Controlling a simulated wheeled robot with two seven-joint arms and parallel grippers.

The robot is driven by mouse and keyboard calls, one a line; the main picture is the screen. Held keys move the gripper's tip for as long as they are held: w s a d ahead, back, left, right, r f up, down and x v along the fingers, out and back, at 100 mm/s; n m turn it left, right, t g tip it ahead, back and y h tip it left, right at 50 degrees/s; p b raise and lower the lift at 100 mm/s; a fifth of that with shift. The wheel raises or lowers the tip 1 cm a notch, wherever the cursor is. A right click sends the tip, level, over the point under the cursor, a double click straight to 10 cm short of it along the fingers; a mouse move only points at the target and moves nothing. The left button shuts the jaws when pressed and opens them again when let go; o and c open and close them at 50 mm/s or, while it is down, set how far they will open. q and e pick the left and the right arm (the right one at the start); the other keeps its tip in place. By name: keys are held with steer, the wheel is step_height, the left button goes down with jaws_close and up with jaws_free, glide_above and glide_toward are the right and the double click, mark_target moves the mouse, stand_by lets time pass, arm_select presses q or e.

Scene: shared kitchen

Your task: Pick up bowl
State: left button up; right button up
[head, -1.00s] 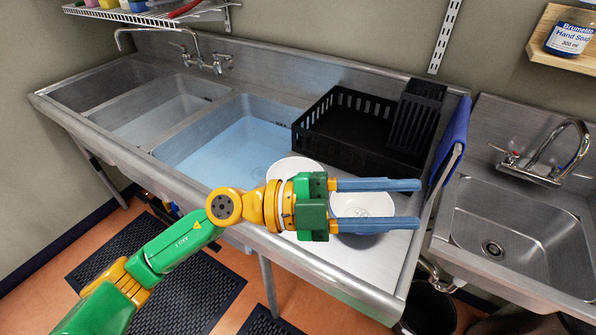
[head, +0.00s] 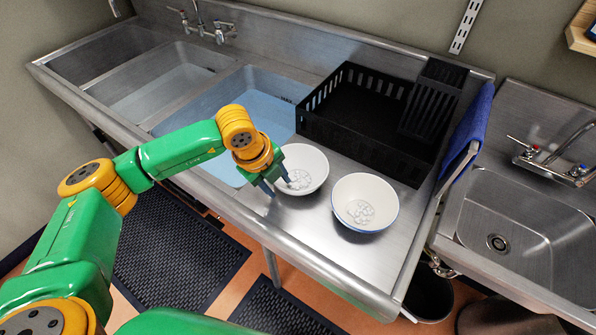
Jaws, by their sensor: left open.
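Two white bowls stand upright on the steel counter in front of the black rack. The left bowl (head: 309,166) is plain white; the right bowl (head: 365,201) has a blue outer rim line. Both show a pale speckled patch inside. My left gripper (head: 279,186) points down at the near-left rim of the left bowl. It is open, with one finger over the inside of the bowl and the other outside it. I cannot tell whether it touches the rim. My right gripper is not in view.
A black dish rack (head: 345,125) stands behind the bowls. The water-filled basin (head: 250,100) is to the left. A blue towel (head: 468,130) hangs at the counter's right end, beside a small hand sink (head: 520,220). The counter's front right is clear.

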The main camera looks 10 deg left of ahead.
arm_select(q)
steer(key=shift+s+r, duration=0.1)
steer(key=shift+s, duration=0.1)
jaws_close()
stand_by(1.1)
